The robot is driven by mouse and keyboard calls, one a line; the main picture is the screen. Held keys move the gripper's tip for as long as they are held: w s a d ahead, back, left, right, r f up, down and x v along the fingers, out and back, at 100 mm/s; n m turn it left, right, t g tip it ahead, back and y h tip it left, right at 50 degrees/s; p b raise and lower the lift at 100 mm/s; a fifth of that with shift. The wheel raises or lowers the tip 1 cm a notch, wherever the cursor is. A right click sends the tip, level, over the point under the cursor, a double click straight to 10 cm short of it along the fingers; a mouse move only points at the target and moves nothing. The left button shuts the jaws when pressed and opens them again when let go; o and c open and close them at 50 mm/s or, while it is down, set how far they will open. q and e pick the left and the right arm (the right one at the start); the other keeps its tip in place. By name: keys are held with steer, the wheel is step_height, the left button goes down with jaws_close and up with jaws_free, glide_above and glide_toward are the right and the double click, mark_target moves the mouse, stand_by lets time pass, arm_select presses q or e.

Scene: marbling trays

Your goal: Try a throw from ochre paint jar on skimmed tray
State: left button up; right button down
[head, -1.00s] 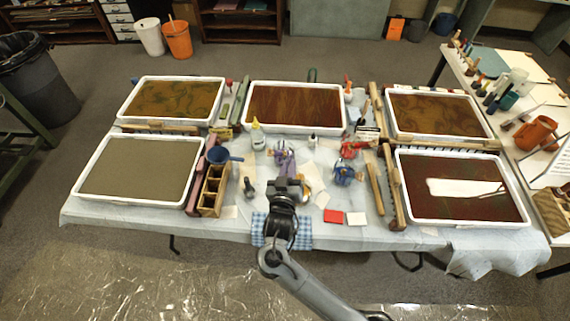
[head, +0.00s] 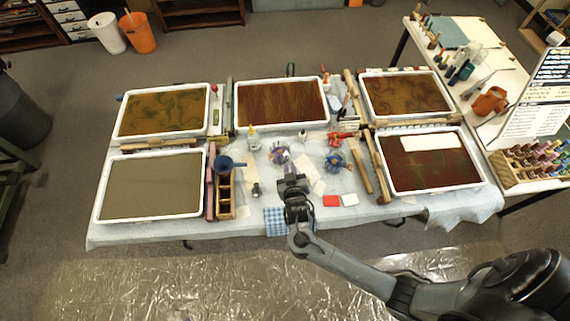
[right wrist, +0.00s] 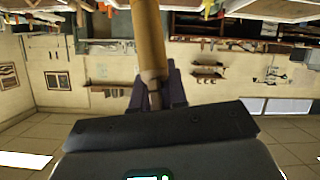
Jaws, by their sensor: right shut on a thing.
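My right gripper (head: 291,178) is over the middle front of the table, and my left gripper is out of view. In the right wrist view its dark fingers (right wrist: 158,92) are shut on a tan wooden handle (right wrist: 148,40), whose far end leaves the picture. A plain grey-tan tray (head: 99,190) with a white rim stands at the near left, its surface free of pattern. I cannot tell which jar is ochre.
Patterned trays stand at the far left (head: 116,128), far middle (head: 238,107), far right (head: 452,100) and near right (head: 484,165). A wooden divided box (head: 226,190) and a blue pan (head: 226,163) lie right of the plain tray. A checked cloth (head: 274,222) lies at the front edge.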

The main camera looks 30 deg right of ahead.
steer(key=w+d+f+b, duration=0.2)
steer(key=d+f+b, duration=0.2)
steer(key=f+b, duration=0.7)
steer(key=shift+w+f, duration=0.15)
steer(key=shift+f, duration=0.55)
stand_by(1.0)
